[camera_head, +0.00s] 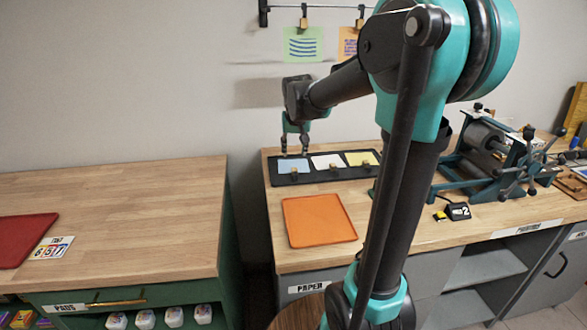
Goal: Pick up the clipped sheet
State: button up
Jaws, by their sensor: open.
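A black tray (312,179) on the right-hand wooden counter holds three sheets side by side. They are a pale blue sheet (290,165), a white sheet (323,160) and a yellow sheet (356,158). Each has a small brown clip-like piece at its front edge, such as the one on the white sheet (333,167). My gripper (294,151) is open and points down over the blue sheet at the tray's left end. Its fingertips are close above that sheet; I cannot tell whether they touch it. A green sheet (304,45) and an orange sheet (348,44) hang from clips on a wall rail.
An orange tray (318,220) lies empty in front of the black tray.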

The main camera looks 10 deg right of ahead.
send_over(295, 169)
jog(key=s, duration=0.2)
jog(key=f, duration=0.4)
jog(key=shift+s+a+f, duration=0.1)
jog(key=shift+a+f, duration=0.05)
jog(key=shift+a, duration=0.15)
jog(key=shift+s+x, duration=0.15)
jog(key=shift+x, duration=1.2)
jog(key=shift+s+x, duration=0.15)
jog(key=shift+x, duration=1.2)
jog(key=shift+d+f, duration=0.1)
jog(key=shift+c, duration=0.6)
jog(key=c, duration=0.7)
